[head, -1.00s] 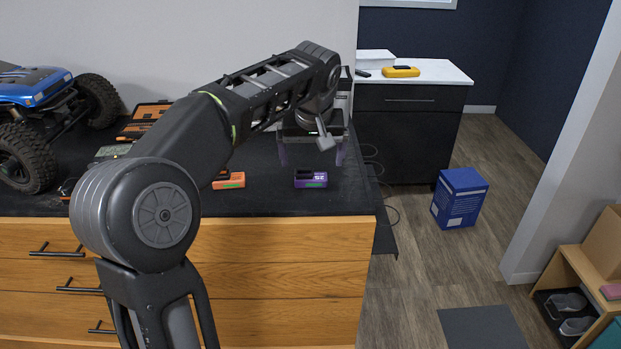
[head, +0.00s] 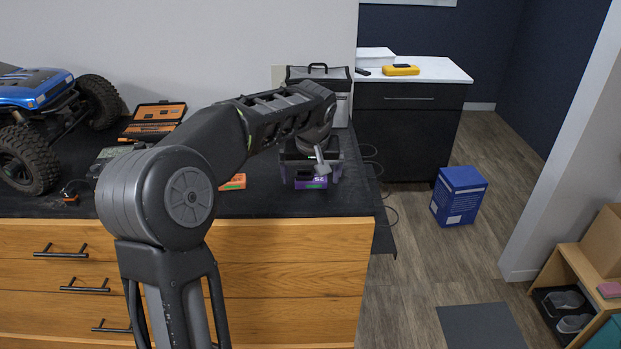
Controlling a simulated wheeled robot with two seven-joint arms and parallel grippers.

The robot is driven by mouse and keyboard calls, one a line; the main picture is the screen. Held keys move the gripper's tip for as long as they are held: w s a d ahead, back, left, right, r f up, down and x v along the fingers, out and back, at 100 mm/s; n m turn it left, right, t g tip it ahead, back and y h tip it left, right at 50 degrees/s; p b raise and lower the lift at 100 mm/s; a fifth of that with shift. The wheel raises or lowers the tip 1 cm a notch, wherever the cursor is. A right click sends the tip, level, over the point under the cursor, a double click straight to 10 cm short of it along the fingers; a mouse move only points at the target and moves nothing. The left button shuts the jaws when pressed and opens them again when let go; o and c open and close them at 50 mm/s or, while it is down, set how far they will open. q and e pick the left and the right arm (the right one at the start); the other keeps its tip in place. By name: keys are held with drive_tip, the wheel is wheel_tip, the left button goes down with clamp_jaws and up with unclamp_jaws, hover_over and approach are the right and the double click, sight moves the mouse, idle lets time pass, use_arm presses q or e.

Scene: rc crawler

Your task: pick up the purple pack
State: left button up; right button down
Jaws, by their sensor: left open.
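The purple pack (head: 311,184) lies on the black bench top near its front right edge. My left gripper (head: 311,177) is open and low over the pack, with one finger at its left and one at its right. The gripper body and wrist hide the pack's upper part. I cannot tell whether the fingers touch it. My right gripper is not in view.
An orange pack (head: 234,182) lies left of the purple one, partly behind my arm. A blue RC crawler (head: 38,92) stands at the far left. An orange tool case (head: 154,121) and a grey bag (head: 320,78) are at the back. A blue box (head: 459,196) stands on the floor.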

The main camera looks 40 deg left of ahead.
sight(311, 179)
use_arm(q)
drive_tip(key=shift+c, duration=0.4)
drive_tip(key=c, duration=1.4)
drive_tip(key=shift+r, duration=0.15)
wheel_tip(311, 179, up, 10)
idle(0.6)
